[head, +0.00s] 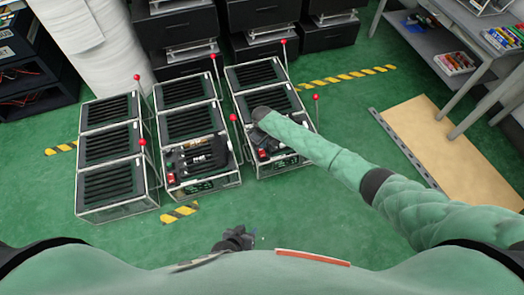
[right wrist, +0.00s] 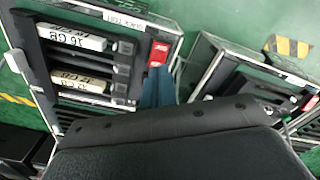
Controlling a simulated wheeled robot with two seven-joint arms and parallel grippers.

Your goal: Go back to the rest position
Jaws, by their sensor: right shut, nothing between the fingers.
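The lever fixtures stand on the floor in three columns of black, slotted boxes with clear sides, such as the front left one (head: 108,183). Thin levers with red knobs (head: 142,142) rise beside them. The front middle fixture (head: 200,160) holds dark and pale parts and a red switch. My right arm reaches over the front right fixture, and my right gripper (head: 262,143) is low over it, partly hidden. In the right wrist view, its bluish fingers (right wrist: 160,88) are shut and empty beside a red switch (right wrist: 158,53) and sticks marked in GB (right wrist: 72,38). My left gripper (head: 236,239) is near my body, away from the fixtures; its jaws are unclear.
Black cabinets (head: 175,25) and a white roll (head: 90,45) stand behind the fixtures. A grey workbench (head: 450,45) is at upper right, with a tan board (head: 440,145) on the floor before it. Green floor is open in front of the fixtures.

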